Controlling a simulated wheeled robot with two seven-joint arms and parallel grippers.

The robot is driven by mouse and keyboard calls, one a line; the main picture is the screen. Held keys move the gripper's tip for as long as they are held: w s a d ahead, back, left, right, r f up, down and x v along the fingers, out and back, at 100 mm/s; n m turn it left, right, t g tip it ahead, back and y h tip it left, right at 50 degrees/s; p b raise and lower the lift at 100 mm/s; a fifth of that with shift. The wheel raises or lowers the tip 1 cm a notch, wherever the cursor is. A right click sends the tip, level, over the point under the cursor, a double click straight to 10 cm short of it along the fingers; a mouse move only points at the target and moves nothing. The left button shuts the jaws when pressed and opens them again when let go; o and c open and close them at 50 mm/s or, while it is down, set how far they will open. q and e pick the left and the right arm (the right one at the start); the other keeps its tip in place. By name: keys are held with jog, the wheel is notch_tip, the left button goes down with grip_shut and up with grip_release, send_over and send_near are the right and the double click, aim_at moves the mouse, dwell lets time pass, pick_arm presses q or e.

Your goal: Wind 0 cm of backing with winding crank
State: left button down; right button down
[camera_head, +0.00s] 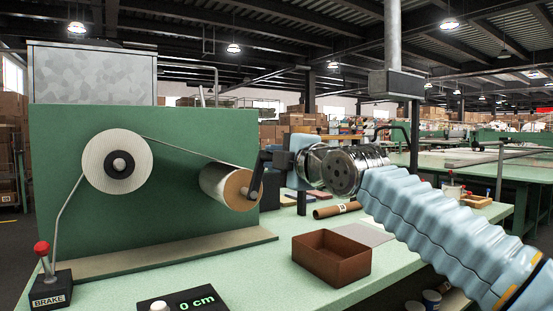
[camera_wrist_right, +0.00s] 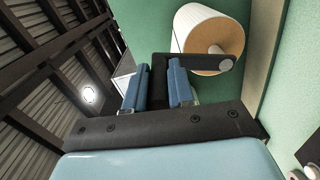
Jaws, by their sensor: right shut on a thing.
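The winding crank (camera_head: 256,178) is a dark arm on the end of the lower roll (camera_head: 220,186), which is mounted on the green upright panel (camera_head: 190,129). Backing runs from the white upper roll (camera_head: 101,163) down to the lower roll. The display (camera_head: 195,302) reads 0 cm. My right gripper (camera_head: 286,161) is at the crank's outer end. In the right wrist view its blue fingers (camera_wrist_right: 160,85) are closed around the dark crank handle (camera_wrist_right: 159,72). The lower roll (camera_wrist_right: 205,38) shows beside them. My left gripper is not in view.
A brake lever with a red knob (camera_head: 41,248) stands at the left front. A white button (camera_head: 159,306) sits beside the display. An open brown box (camera_head: 331,264) and a brown tube (camera_head: 337,210) lie on the pale green table (camera_head: 262,276). The table between panel and box is clear.

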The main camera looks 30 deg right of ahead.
jog(key=c, duration=1)
grip_release()
jog(key=shift+o, duration=0.2)
jog(key=s+d+b, duration=0.1)
jog(key=s+b, duration=0.1)
jog(key=s, duration=1.1)
jog(key=shift+s, duration=0.4)
